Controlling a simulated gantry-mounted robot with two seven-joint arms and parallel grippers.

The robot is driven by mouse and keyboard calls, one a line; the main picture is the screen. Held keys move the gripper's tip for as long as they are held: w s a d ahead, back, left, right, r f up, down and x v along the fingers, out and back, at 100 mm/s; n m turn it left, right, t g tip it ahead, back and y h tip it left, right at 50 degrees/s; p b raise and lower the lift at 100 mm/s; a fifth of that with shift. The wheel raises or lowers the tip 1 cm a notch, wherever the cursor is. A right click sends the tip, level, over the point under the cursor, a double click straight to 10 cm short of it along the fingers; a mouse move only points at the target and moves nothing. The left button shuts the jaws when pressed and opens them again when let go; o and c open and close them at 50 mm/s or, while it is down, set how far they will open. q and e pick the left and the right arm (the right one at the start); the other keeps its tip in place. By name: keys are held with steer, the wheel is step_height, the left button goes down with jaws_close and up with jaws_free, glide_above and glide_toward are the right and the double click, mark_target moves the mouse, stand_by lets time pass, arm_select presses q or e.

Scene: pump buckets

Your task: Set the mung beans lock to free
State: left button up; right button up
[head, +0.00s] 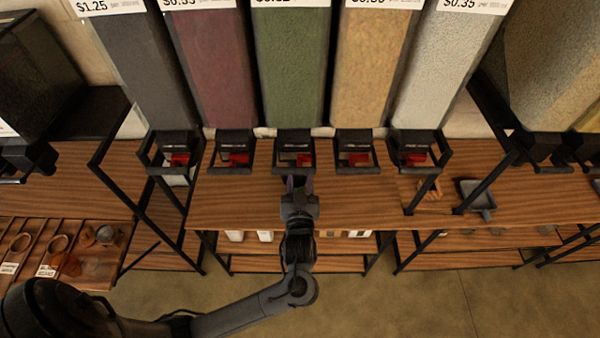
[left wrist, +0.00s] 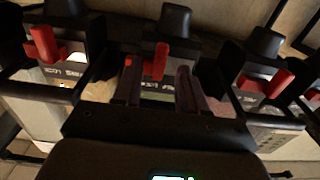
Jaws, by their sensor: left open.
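The green-filled bin (head: 290,70), which looks like the mung beans, stands in the middle of the row. Its black dispenser (head: 294,143) with a red lock lever (head: 304,160) sits at its foot. My left gripper (head: 297,182) is right in front of this dispenser, pointing at it. In the left wrist view the gripper (left wrist: 159,88) is open, with its two fingers apart. The red lever (left wrist: 160,62) shows between and just beyond the fingertips; I cannot tell whether they touch it. My right gripper is not in view.
Neighbouring dispensers with red levers stand close on both sides, the maroon bin's (head: 235,150) on the left and the tan bin's (head: 355,150) on the right. A wooden shelf (head: 240,200) runs below. A dark scoop (head: 477,195) lies at the right.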

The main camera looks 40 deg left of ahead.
arm_select(q)
steer(key=shift+x, duration=1.1)
jaws_close()
